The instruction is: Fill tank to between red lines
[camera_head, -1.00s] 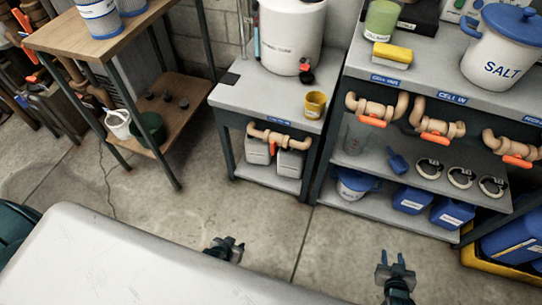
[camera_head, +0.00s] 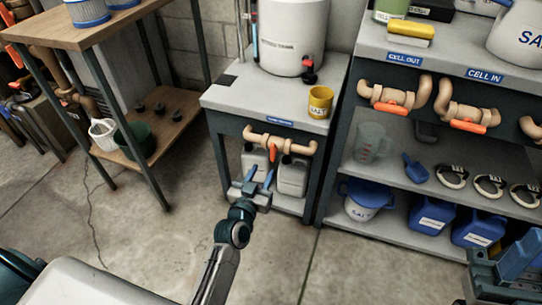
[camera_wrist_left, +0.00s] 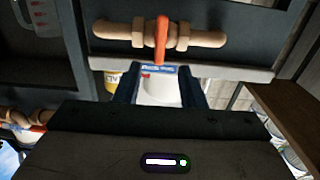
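A white tank (camera_head: 292,38) stands on the middle bench, with a black and red fitting low on its front. Below the bench top is a tan pipe valve (camera_head: 262,139) with an orange handle (camera_head: 274,151) pointing down. It also shows in the left wrist view (camera_wrist_left: 140,34), upside down. My left gripper (camera_head: 258,176) is open and empty, just below and in front of this valve; its fingers (camera_wrist_left: 160,85) are spread, apart from the handle. No red lines are readable on the tank. My right gripper (camera_head: 512,258) is at the lower right edge, partly cut off.
A yellow salt cup (camera_head: 320,101) stands on the bench, with pale jugs (camera_head: 292,176) on the shelf below. The right bench has several similar valves (camera_head: 394,95). Its shelf holds a clear pitcher (camera_head: 371,143) and blue scoop (camera_head: 416,170). A wooden table (camera_head: 70,36) is at left.

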